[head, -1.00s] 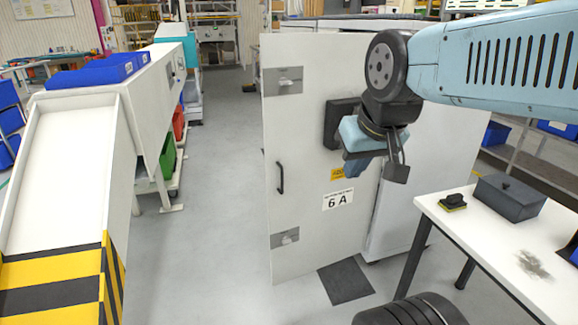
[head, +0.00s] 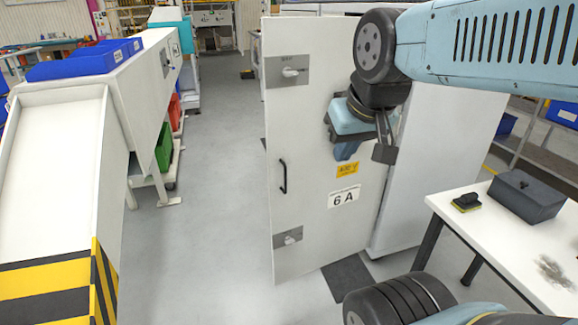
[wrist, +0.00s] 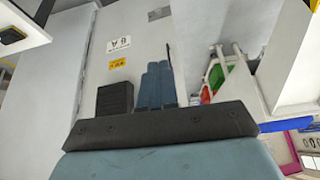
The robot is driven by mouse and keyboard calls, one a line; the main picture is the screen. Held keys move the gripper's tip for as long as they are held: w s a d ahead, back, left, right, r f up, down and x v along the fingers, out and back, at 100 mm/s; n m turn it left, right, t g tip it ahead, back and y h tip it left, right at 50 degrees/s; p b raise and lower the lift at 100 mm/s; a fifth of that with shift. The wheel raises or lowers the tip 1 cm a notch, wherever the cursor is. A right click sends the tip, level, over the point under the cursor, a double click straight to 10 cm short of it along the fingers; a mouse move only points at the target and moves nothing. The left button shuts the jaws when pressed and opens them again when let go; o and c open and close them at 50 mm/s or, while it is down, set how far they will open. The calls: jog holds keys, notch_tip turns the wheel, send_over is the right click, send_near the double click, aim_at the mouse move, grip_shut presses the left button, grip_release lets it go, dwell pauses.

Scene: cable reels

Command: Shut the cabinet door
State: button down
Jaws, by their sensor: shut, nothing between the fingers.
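The white cabinet door (head: 310,200) stands ajar in the head view, with its free edge on the left. It carries a black bar handle (head: 283,176), two grey latch plates, a yellow label and a "6 A" sign (head: 344,197). The cabinet body (head: 440,160) shows behind it on the right. My gripper (head: 346,152) is in front of the door's upper right part, partly covering a black vent. In the wrist view its blue fingers (wrist: 155,85) are together and empty, against the door (wrist: 140,25). I cannot tell whether they touch it.
A white table (head: 500,235) with a dark grey box (head: 525,195) and a brush (head: 466,202) stands at the right. A white chute (head: 65,180) with a striped end is at the left. Clear floor (head: 215,200) lies between chute and door. A dark mat (head: 347,277) lies below the door.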

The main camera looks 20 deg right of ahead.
jog(key=shift+w, duration=0.1)
jog(key=m+t+y, duration=0.1)
jog(key=m+t, duration=0.3)
jog(key=m, duration=1.2)
send_near(292, 172)
jog(key=s+f+x, duration=0.1)
jog(key=x, duration=0.4)
jog(key=shift+w+d+r, duration=0.1)
jog(key=shift+w+r, duration=0.1)
jog(key=shift+w, duration=0.65)
